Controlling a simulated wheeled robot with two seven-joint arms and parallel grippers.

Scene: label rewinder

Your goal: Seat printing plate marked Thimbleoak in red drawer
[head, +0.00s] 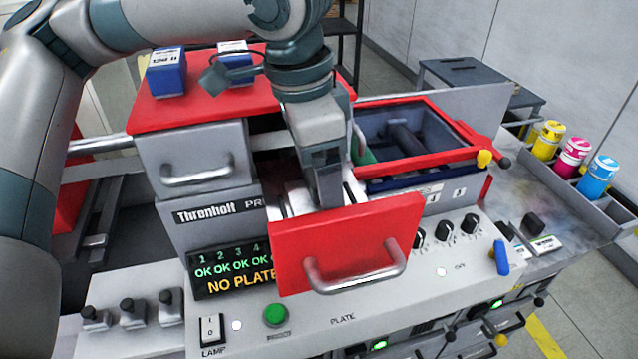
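The red drawer (350,243) stands pulled out from the machine's front, with a grey bar handle on its face. My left gripper (328,192) points down into the drawer just behind the red front. Its fingertips are partly hidden by that front, so I cannot tell whether they are open or hold something. Pale surfaces (297,199) show beside the gripper inside the drawer; I cannot tell if they are a plate or the drawer's tray. No marking Thimbleoak is readable. The display (235,267) reads "NO PLATE". My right gripper is not in view.
Two blue labelled blocks (167,73) (236,62) stand on the machine's red top. A grey drawer (197,160) is at left. An open red-framed bay (420,125) lies right. Knobs and a green button (275,315) are in front. Several ink bottles (572,158) stand far right.

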